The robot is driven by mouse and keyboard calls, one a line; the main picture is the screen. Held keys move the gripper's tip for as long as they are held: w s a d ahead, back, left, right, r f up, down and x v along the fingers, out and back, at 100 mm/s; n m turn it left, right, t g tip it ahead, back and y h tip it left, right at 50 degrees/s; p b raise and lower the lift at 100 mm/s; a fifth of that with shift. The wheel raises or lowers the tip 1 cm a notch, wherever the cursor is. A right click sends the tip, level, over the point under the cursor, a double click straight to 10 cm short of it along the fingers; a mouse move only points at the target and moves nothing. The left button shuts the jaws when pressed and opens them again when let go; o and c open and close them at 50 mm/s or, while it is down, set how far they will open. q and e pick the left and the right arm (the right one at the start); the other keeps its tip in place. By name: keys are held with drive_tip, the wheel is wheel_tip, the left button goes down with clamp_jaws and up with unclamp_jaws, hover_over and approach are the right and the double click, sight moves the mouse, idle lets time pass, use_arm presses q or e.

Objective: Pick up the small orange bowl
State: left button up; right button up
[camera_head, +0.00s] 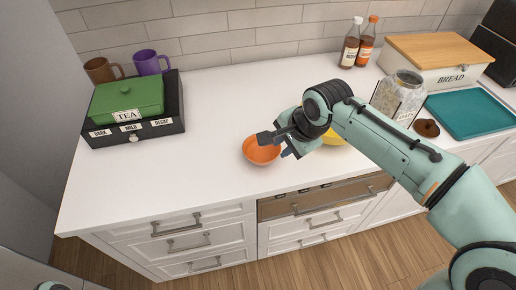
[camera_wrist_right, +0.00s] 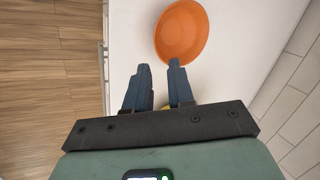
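The small orange bowl (camera_head: 261,150) stands upright on the white counter, near its front edge. My right gripper (camera_head: 275,143) is just to its right in the head view, with a fingertip overlapping the bowl's right rim. In the right wrist view the orange bowl (camera_wrist_right: 182,32) lies just beyond the fingertips of my right gripper (camera_wrist_right: 160,68). The two fingers are apart with nothing between them. I cannot tell whether a finger touches the bowl. My left gripper is not in view.
A yellow bowl (camera_head: 333,138) is partly hidden behind my right arm. Bottles, a glass jar (camera_head: 399,95), a bread box (camera_head: 440,79) and a teal tray (camera_head: 473,115) stand right. The counter left of the bowl is clear.

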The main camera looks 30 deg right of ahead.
approach(262, 152)
drive_tip(key=f, duration=0.2)
drive_tip(key=s+f, duration=0.1)
drive_tip(key=f, duration=0.1)
drive_tip(key=f+b, duration=0.1)
drive_tip(key=shift+s+a+f, duration=0.3)
drive_tip(key=shift+a+f, duration=0.1)
clamp_jaws()
